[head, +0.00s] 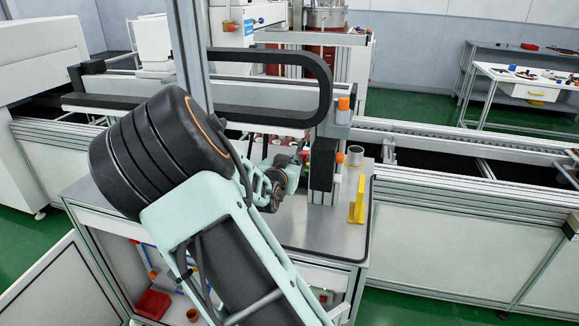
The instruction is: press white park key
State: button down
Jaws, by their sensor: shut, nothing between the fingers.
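My arm rises from the bottom of the head view and reaches over the grey machine top. Its far end, with my gripper (276,187), is small and dark beside a mint-green wrist part. The fingertips are hard to make out against the equipment behind; the gripper is shut and holds nothing. I cannot make out the white park key. Small red, yellow and green spots (306,157) show just beyond the arm's end, beside a black upright unit. I cannot tell whether they are keys, nor whether the gripper touches anything there.
A black upright unit (322,164) with orange caps stands right of the arm's end. A grey cup (355,155) and a yellow bracket (357,200) stand on the machine top (335,235). A black cable loop (322,75) arches behind. The conveyor (450,165) runs across.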

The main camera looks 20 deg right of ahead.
jog(key=x, duration=0.5)
jog(key=shift+w+d+f, duration=0.15)
jog(key=shift+d, duration=0.05)
notch_tip(320, 180, down, 3)
jog(key=shift+a+r, duration=0.2)
jog(key=shift+r, duration=0.05)
jog(key=shift+a+f, duration=0.1)
jog(key=shift+f, duration=0.6)
